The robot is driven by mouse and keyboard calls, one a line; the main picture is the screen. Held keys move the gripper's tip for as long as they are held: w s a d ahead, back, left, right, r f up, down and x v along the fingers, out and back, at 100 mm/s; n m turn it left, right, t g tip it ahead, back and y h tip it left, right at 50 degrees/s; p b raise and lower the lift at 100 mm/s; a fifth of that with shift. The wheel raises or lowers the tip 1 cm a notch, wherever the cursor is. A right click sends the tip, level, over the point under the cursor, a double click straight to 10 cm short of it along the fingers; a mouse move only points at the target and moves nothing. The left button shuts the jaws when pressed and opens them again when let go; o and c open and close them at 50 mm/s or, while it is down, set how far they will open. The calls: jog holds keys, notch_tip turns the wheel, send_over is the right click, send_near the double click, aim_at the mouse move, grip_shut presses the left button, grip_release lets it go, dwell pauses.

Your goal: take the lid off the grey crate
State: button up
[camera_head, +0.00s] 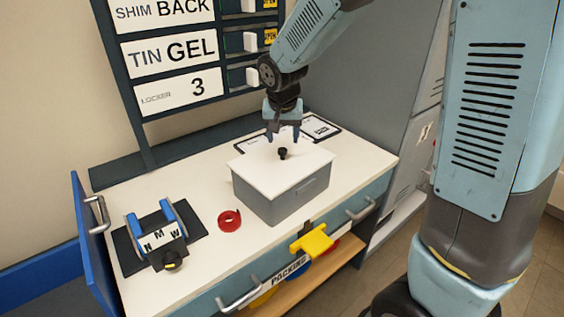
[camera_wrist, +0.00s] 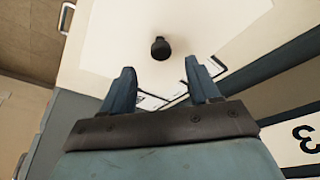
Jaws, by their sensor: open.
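The grey crate (camera_head: 285,201) stands on the white worktop. Its flat white lid (camera_head: 262,170) lies on top and covers the opening. A small black knob (camera_head: 282,153) stands up from the lid's middle. My gripper (camera_head: 283,140) is above the lid, pointing down, open and empty, with the knob just below and close to its fingertips. In the wrist view the two blue fingers (camera_wrist: 163,88) are spread apart. The black knob (camera_wrist: 160,48) shows beyond the fingertips, roughly centred between them. I cannot tell the exact height gap.
A red tape roll (camera_head: 230,220) lies left of the crate. A black mat with a blue-sided fixture (camera_head: 160,235) is further left. A clipboard (camera_head: 318,127) lies behind the crate. A yellow piece (camera_head: 312,242) is at the front edge. Labelled shelves (camera_head: 180,50) stand behind.

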aim_at(283, 150)
jog(key=shift+x, duration=2.75)
jog(key=shift+a, duration=0.1)
grip_shut()
